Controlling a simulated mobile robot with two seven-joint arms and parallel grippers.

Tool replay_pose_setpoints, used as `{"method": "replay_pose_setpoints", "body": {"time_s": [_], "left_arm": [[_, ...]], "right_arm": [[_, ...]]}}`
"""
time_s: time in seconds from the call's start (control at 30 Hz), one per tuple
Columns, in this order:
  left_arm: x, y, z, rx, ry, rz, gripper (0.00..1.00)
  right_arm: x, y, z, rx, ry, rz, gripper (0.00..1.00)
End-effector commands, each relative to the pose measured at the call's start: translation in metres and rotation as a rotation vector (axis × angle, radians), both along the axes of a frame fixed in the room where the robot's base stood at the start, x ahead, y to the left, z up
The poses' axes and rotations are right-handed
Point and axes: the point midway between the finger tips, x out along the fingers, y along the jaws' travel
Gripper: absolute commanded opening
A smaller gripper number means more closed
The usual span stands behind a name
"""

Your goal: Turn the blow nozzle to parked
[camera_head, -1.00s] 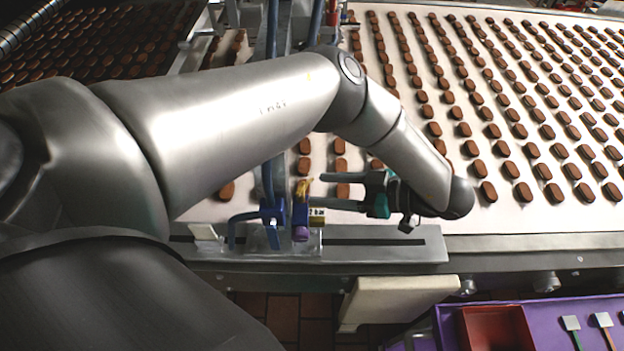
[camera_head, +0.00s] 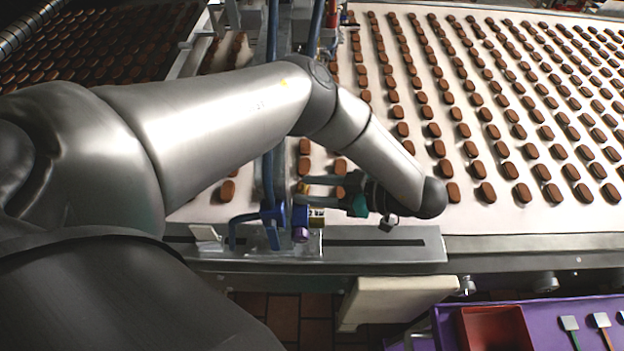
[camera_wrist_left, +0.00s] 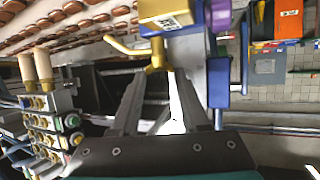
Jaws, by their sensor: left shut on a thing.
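The blow nozzle unit stands on a clear bracket at the conveyor's near edge. It has a blue clamp body (camera_head: 272,214), a purple knob (camera_head: 300,234) and a gold labelled block (camera_head: 316,216). A brass nozzle piece (camera_head: 302,187) shows at the fingertips. In the wrist view the brass piece (camera_wrist_left: 156,58) lies at the fingertips, below the gold block (camera_wrist_left: 166,13). My left gripper (camera_head: 306,191) reaches in from the right with its fingers pointing left, shut on the brass piece. Fingers and arm partly hide the nozzle, so its exact angle is unclear. My right gripper is out of view.
Rows of chocolate-brown biscuits (camera_head: 486,192) cover the pale belt (camera_head: 590,215) behind and to the right. A slotted metal rail (camera_head: 385,255) runs along the front edge. A purple surface with a red tray (camera_head: 497,331) is at lower right. A blue pipe (camera_head: 268,180) rises beside the unit.

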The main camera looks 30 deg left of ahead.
Motion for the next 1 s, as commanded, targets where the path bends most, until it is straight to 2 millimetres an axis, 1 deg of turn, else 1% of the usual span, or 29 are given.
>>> {"method": "replay_pose_setpoints", "body": {"time_s": [0.03,0.17,0.33,0.43,0.7,0.83,1.0], "left_arm": [[0.000,0.000,0.000,0.000,0.001,0.000,0.15],[0.000,0.000,0.000,0.000,0.001,0.000,0.00],[0.000,0.000,0.000,0.001,0.000,0.003,0.00],[0.001,0.000,-0.001,0.002,0.000,0.035,0.00],[0.007,0.002,-0.002,0.004,-0.002,0.251,0.00],[0.008,0.003,-0.002,0.004,0.000,0.330,0.00],[0.009,0.003,0.000,0.002,0.002,0.372,0.00]], "right_arm": [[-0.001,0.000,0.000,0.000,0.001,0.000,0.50],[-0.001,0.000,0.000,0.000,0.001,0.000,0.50],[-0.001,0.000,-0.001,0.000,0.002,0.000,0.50],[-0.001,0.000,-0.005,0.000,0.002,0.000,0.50],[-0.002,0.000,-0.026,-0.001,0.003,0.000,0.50],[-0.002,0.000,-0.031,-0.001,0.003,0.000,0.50],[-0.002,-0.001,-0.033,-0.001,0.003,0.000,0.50]]}}
